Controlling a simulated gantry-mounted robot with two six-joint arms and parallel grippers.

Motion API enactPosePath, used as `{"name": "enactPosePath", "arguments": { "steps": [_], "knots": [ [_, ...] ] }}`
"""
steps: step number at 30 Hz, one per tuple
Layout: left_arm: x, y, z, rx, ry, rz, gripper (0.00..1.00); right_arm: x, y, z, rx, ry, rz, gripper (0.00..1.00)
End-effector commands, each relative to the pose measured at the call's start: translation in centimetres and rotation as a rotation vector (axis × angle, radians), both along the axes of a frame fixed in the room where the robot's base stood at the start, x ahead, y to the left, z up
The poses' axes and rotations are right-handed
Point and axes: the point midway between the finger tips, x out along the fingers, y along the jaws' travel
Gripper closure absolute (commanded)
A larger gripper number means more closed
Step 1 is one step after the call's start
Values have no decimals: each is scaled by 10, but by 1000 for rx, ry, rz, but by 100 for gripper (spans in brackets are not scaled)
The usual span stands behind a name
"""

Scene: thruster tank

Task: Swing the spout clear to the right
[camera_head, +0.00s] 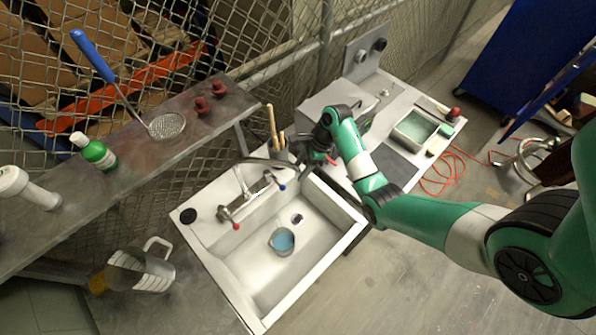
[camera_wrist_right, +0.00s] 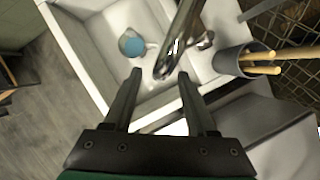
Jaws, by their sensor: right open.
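The chrome spout (camera_head: 262,161) rises from the faucet behind the white sink (camera_head: 217,258) and arches right towards my right gripper. In the right wrist view the spout (camera_wrist_right: 181,38) comes down from the top edge, its end between or just beyond the fingertips. My right gripper (camera_wrist_right: 160,74) is open, with a finger on each side of the spout's end; I cannot tell whether either touches it. In the head view the right gripper (camera_head: 308,160) is at the sink's back right corner, its fingers partly hidden. My left gripper is not in view.
A cup with blue contents (camera_head: 283,240) stands in the basin. The faucet has a red-tipped handle (camera_head: 236,226) and a blue-tipped one (camera_head: 282,187). A dark holder with wooden sticks (camera_wrist_right: 232,60) stands close beside the gripper. A glass jug (camera_head: 145,268) stands left of the sink.

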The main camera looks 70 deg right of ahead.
Motion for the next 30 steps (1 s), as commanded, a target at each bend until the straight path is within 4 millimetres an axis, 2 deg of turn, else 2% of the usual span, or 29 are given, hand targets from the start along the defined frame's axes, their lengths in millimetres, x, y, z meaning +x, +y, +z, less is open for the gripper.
{"name": "enactPosePath", "arguments": {
  "steps": [1,6,9,14,30],
  "knots": [
    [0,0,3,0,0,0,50,-3,-5,14,-4,-5,-4,43],
    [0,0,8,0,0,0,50,-17,-14,54,-4,-4,-2,43],
    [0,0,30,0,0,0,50,-23,-16,75,0,0,-1,43],
    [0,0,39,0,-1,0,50,-27,-18,81,0,0,-1,43],
    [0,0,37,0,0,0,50,-27,-19,79,0,0,0,43]
  ]
}}
